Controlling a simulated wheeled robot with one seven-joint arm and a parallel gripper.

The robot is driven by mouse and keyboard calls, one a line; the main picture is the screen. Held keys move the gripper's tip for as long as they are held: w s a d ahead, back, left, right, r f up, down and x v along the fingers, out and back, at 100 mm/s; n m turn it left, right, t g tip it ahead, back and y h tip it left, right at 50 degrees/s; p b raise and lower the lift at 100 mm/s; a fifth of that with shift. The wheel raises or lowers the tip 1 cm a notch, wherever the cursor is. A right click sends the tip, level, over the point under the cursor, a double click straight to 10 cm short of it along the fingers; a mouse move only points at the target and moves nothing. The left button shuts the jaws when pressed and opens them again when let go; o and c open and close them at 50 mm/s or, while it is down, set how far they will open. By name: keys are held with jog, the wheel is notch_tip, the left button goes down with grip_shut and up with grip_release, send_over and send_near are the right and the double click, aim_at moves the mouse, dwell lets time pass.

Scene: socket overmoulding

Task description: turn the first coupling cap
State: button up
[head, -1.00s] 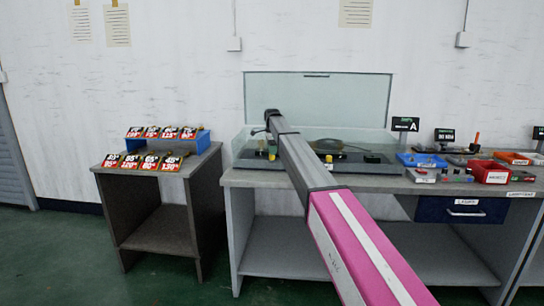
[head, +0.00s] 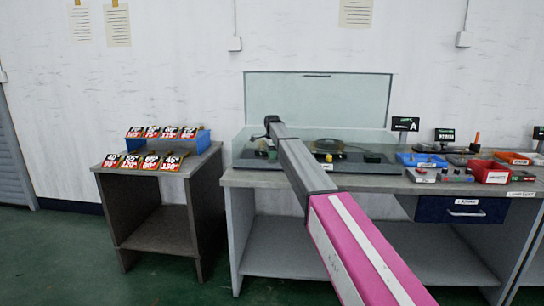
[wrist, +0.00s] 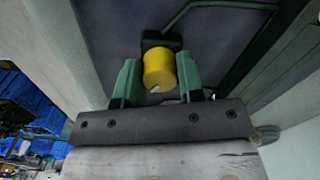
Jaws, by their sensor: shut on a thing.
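A yellow coupling cap (wrist: 158,72) sits against a dark mount in the wrist view. My gripper (wrist: 158,68) has its two green fingers on either side of it and is shut on it. Some of the cap's sides are hidden by the fingers. In the head view my arm reaches over the grey bench to the left part of the glass-walled station, where my gripper is mostly hidden. A second small yellow cap (head: 328,158) shows to the right of my arm.
A raised glass panel (head: 318,100) stands behind the station. A dark round part (head: 326,146) lies right of my arm. A blue tray (head: 422,159) and red bin (head: 489,171) stand farther right. A side table (head: 118,172) with price-like tags stands left.

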jog(key=n, duration=0.5)
jog(key=shift+n, duration=0.4)
jog(key=n, duration=1.1)
jog(key=shift+n, duration=0.4)
jog(key=n, duration=0.5)
jog(key=shift+n, duration=0.3)
jog(key=o, duration=0.9)
jog(key=shift+o, duration=0.2)
jog(key=shift+r, duration=0.1)
